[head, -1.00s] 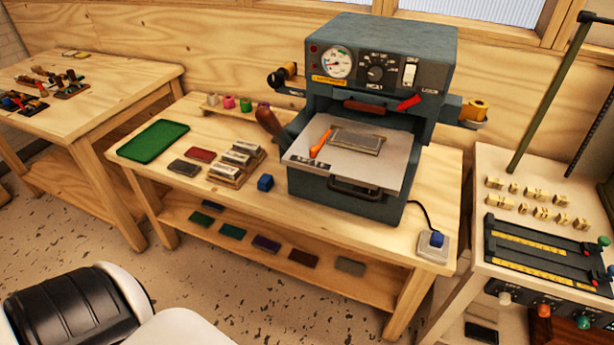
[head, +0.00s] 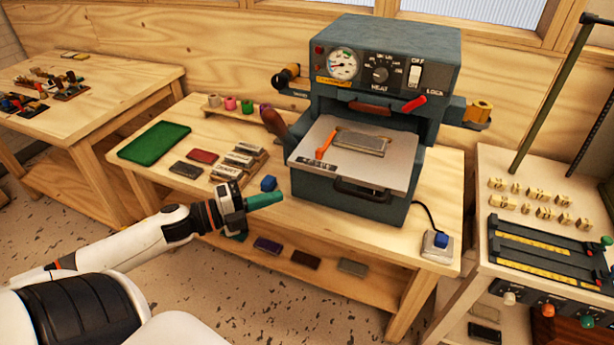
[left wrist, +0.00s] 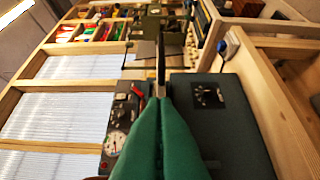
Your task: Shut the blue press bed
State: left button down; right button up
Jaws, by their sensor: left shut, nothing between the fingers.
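The blue-grey press (head: 385,45) stands on the wooden bench. Its bed (head: 395,172), a pale grey plate, sticks out of the front opening. A grey block (head: 360,143) and an orange-handled tool (head: 325,146) lie on it. A dark handle (head: 362,191) is at the bed's front. My left gripper (head: 281,197) has green fingers, shut and empty, pointing right. In the head view it appears left of the press front, apart from the bed. The left wrist view shows the shut green fingers (left wrist: 160,105) and a pressure gauge (left wrist: 115,142). My right gripper is not in view.
Stamp blocks (head: 238,160) and a green tray (head: 153,142) are left of the press. Open floor lies before the bench.

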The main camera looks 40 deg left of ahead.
aim_at(325, 173)
pick_arm(q)
jog(key=shift+w+d+p, duration=0.4)
jog(key=shift+w+d, duration=0.05)
jog(key=shift+w, duration=1.2)
jog(key=shift+w+d+p, duration=0.4)
jog(key=shift+w+d, duration=0.05)
jog(key=shift+w, duration=1.25)
jog(key=shift+w+d+p, duration=0.4)
jog(key=shift+w+d, duration=0.05)
jog(key=shift+w, duration=1.2)
